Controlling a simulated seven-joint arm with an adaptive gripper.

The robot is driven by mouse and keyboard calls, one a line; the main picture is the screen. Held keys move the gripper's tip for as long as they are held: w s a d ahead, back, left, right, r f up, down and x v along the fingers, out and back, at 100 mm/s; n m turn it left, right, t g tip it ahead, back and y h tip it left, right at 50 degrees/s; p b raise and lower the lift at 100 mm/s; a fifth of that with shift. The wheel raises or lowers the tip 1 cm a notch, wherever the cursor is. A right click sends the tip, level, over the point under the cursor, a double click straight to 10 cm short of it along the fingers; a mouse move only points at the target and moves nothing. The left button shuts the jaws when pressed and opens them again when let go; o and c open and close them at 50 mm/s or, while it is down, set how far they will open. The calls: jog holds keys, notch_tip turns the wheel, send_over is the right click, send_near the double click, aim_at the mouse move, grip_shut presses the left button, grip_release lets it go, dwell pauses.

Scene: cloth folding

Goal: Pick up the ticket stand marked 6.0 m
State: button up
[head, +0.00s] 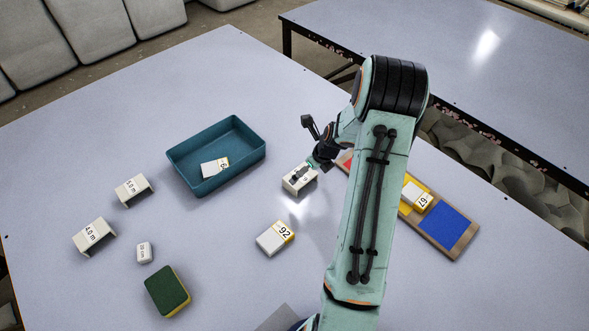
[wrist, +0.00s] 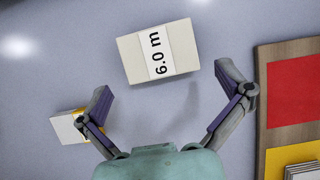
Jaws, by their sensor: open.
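The ticket stand marked 6.0 m (wrist: 184,42) is a small white stand with a black-printed label, lying on the table just ahead of my open fingers in the wrist view. My gripper (wrist: 163,82) is open and empty, with one finger on each side of the near edge of the stand in the picture; the stand is not between the pads. In the head view, the stand (head: 301,186) is partly hidden by my gripper (head: 308,166), which is over or close to it. The exact height gap cannot be told.
A teal tray (head: 183,172) holds a numbered card. Other white stands (head: 133,189) (head: 94,236), a small block (head: 144,252), a green-yellow sponge (head: 167,290) and a box marked 92 (head: 275,239) lie around. A wooden board (head: 449,249) with coloured squares is right of my arm.

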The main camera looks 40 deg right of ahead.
aim_at(300, 180)
jog(key=x, duration=0.5)
jog(key=shift+w+a+f, duration=0.1)
jog(key=shift+w+f, duration=0.05)
jog(key=shift+f, duration=0.2)
jog(key=c, duration=0.7)
jog(key=shift+r, duration=0.1)
